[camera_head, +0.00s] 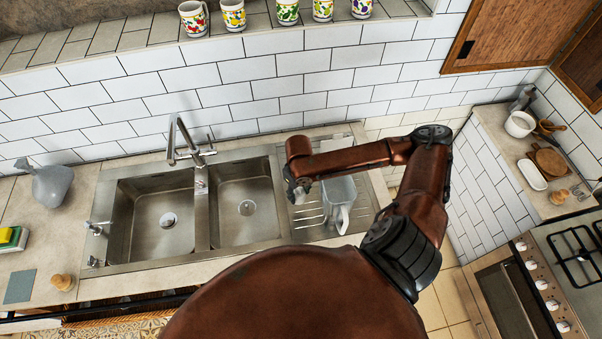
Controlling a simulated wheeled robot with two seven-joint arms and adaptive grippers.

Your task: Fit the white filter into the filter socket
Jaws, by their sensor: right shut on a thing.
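My right arm reaches in from the right, bent over the drainer side of the sink. Its gripper (298,194) points down over the drainer's left part, shut on a small pale thing that I take for the white filter; the wrist hides most of it. A grey, see-through pitcher (340,193) with a handle stands on the drainer just right of the gripper, partly under my forearm. No filter socket can be made out; it may be inside the pitcher. A flat pale piece (336,143) lies behind the forearm. My left gripper is not in view.
Two empty sink basins (156,215) lie left of the drainer, with a tall faucet (181,140) behind them. A grey jug (53,184) stands on the left counter. Several mugs (233,14) line the ledge above. A stove (560,270) is at the right.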

